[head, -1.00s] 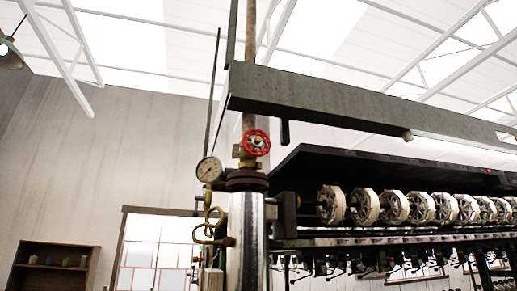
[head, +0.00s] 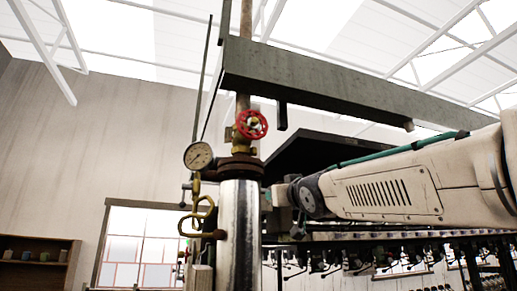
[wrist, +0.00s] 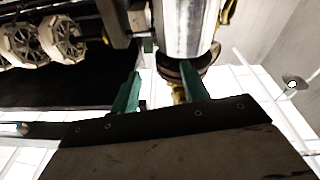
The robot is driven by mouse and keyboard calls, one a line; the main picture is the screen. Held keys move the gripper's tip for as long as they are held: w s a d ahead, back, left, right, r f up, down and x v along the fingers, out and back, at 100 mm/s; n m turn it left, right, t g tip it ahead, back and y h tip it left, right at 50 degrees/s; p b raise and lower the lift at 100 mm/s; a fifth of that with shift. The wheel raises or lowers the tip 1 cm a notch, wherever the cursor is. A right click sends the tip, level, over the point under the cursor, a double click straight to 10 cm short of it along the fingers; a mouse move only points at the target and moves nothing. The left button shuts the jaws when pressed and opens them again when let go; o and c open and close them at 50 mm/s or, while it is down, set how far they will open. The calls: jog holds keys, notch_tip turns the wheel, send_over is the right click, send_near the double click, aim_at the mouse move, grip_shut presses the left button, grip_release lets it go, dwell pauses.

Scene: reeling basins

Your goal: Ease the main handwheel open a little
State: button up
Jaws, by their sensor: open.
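The red handwheel (head: 251,124) sits on a brass valve at the top of the shiny metal column (head: 239,222) in the head view. In the wrist view, which looks upside down, the column (wrist: 183,28) ends in a dark flange with a bit of brass below it; the handwheel itself is not visible there. My gripper (wrist: 161,82) shows its two green fingers apart, with nothing between them that I can see held. My arm comes in from the right in the head view, its end beside the column and lower than the handwheel. The fingers cannot be made out there.
A pressure gauge (head: 198,156) and brass fittings (head: 197,216) stand left of the column. A thick grey beam (head: 320,92) runs above the wheel. A dark canopy (head: 331,155) lies behind my arm. Several pale reels (wrist: 62,38) show in the wrist view.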

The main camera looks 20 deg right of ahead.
aim_at(257, 123)
jog(key=w+a+r+n+t+y, duration=0.1)
jog(key=r+n+y, duration=0.1)
jog(key=r, duration=0.5)
jog(key=w+a+r+n+t+y, duration=0.1)
jog(key=a+r+n+t+y, duration=0.1)
jog(key=r, duration=0.5)
jog(key=w+a+r+n+t+y, duration=0.1)
jog(key=r+t+y, duration=0.1)
jog(key=r, duration=0.5)
jog(key=shift+w+a+r+n+y, duration=0.3)
jog(key=shift+w+n+y, duration=0.1)
jog(key=shift+y, duration=0.4)
jog(key=shift+x, duration=0.8)
jog(key=c, duration=1)
